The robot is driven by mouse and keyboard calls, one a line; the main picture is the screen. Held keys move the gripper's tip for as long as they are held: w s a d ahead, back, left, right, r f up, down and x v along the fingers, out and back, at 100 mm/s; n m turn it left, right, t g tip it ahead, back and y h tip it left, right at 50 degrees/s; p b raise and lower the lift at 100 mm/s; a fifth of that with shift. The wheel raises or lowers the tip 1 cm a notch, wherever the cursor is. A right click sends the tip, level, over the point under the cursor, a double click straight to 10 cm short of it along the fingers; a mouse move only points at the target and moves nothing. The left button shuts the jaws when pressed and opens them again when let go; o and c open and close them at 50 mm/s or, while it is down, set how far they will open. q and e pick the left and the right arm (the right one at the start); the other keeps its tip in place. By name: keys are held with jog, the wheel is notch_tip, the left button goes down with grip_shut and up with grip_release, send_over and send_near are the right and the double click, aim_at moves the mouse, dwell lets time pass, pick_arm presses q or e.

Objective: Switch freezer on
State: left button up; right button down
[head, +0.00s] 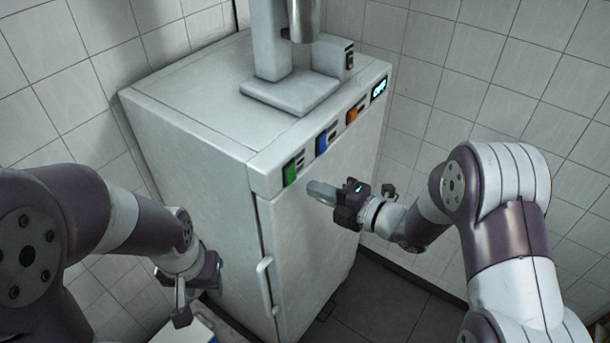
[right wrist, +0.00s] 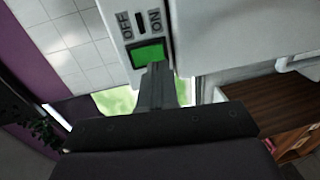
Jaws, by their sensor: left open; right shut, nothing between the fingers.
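The freezer (head: 200,160) is a white cabinet with a row of coloured switches along its top front edge. The green switch (head: 290,173) is at the left end of the row. In the right wrist view the green switch (right wrist: 149,54) sits beside the labels OFF and ON. My right gripper (head: 322,192) is shut and empty, in front of the freezer a little right of the green switch. In the right wrist view its fingertips (right wrist: 156,72) overlap the lower edge of the switch; I cannot tell whether they touch it. My left gripper (head: 182,300) is open, low beside the freezer's left side.
A blue switch (head: 321,143), an orange switch (head: 352,115) and a lit display (head: 379,89) continue along the panel. A grey machine (head: 289,95) stands on top of the freezer. The door handle (head: 265,285) sticks out below the panel. Tiled walls stand close behind.

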aim_at(293, 180)
jog(key=p+x, duration=0.1)
jog(key=x, duration=0.1)
jog(key=shift+w+a+r, duration=0.15)
jog(key=shift+a, duration=0.1)
jog(key=shift+w+a+f, duration=0.3)
jog(key=shift+w+a, duration=0.05)
jog(key=shift+a, duration=0.15)
